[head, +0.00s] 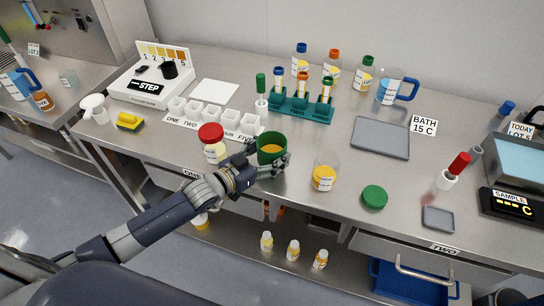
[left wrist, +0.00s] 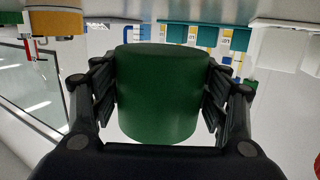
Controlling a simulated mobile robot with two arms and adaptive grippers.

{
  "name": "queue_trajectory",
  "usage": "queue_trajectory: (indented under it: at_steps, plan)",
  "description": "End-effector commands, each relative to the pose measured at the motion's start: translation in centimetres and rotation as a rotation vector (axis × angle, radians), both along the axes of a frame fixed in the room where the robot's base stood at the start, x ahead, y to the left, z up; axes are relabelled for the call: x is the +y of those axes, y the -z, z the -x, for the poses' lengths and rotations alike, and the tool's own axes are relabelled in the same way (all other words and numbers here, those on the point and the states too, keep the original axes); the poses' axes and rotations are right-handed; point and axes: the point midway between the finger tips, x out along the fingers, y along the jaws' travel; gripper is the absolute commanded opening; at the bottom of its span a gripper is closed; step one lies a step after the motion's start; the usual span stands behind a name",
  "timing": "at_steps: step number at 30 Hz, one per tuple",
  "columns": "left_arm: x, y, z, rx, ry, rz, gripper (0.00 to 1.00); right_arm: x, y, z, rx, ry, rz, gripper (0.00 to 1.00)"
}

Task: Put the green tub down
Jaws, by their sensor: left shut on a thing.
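The green tub (head: 271,148) is an open dark green cup near the front edge of the steel bench. My left gripper (head: 277,165) is shut on it, with a finger on either side of its wall. In the left wrist view the tub (left wrist: 160,95) fills the middle, between the two dark fingers. I cannot tell whether its base touches the bench or hangs just above it. A round green lid (head: 374,197) lies flat on the bench to the right. My right gripper is not in view.
A red-capped jar (head: 213,146) stands close left of the tub. A beaker of orange liquid (head: 325,174) stands to its right. Behind are white numbered cups (head: 212,114) and a teal rack (head: 300,107) of capped tubes. Bare bench shows between the beaker and grey tray (head: 380,138).

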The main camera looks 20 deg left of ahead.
Motion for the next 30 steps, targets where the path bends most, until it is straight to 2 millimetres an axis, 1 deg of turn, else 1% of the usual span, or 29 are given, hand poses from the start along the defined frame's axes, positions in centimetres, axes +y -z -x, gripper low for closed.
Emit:
queue_trajectory:
  at_steps: [1,5,10,15,27,28,30]
  plan:
    - [-0.1,-0.4,-0.3,-0.008,0.001,0.003,0.17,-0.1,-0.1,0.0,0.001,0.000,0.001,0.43]
    - [-0.1,-0.5,-1.1,-0.010,0.000,0.003,0.17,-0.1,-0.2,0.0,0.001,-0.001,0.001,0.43]
    - [-0.2,1.7,-1.1,-0.003,0.000,0.004,0.17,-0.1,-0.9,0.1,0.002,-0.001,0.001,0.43]
    - [-0.2,2.9,-1.2,-0.007,0.000,0.005,0.17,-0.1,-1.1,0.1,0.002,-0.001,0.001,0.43]
    - [-0.2,3.4,-1.1,-0.007,0.001,0.003,0.17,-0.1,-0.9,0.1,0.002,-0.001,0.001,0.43]
    - [-0.1,3.7,-1.0,0.000,0.000,0.000,0.75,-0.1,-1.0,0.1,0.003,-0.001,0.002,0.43]
    - [-0.1,3.7,-1.0,0.000,0.000,0.000,0.89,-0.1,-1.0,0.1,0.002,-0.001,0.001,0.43]
